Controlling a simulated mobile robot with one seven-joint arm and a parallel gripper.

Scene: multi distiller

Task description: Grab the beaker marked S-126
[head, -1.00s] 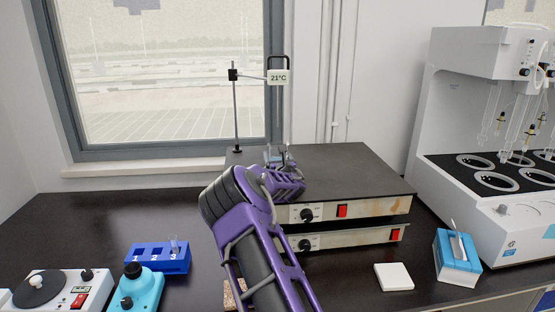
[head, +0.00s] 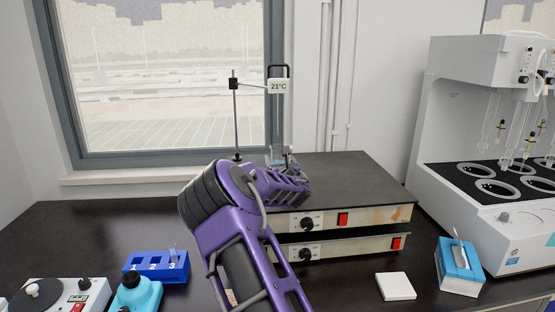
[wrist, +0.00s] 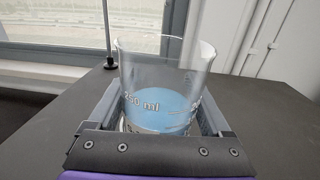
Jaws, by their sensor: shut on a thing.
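A clear glass beaker (wrist: 160,85) with blue liquid and white volume marks, "250 ml" among them, stands upright in the wrist view. My gripper (wrist: 160,122) is shut on it, with a grey finger on each side. No S-126 marking is readable; the lower front of the beaker is partly hidden by the gripper's dark edge. In the head view my gripper (head: 288,168) is over the left part of the black-topped hot plate (head: 350,180), and the beaker's glass rim (head: 276,152) shows faintly behind it. I cannot tell whether the beaker touches the plate.
A thermometer stand (head: 236,115) with a 21°C display rises behind the plate. A blue numbered rack (head: 140,272) and a teal device (head: 137,292) are at the left. A white pad (head: 395,286), a tissue box (head: 459,270) and a large white distiller (head: 510,215) are at the right.

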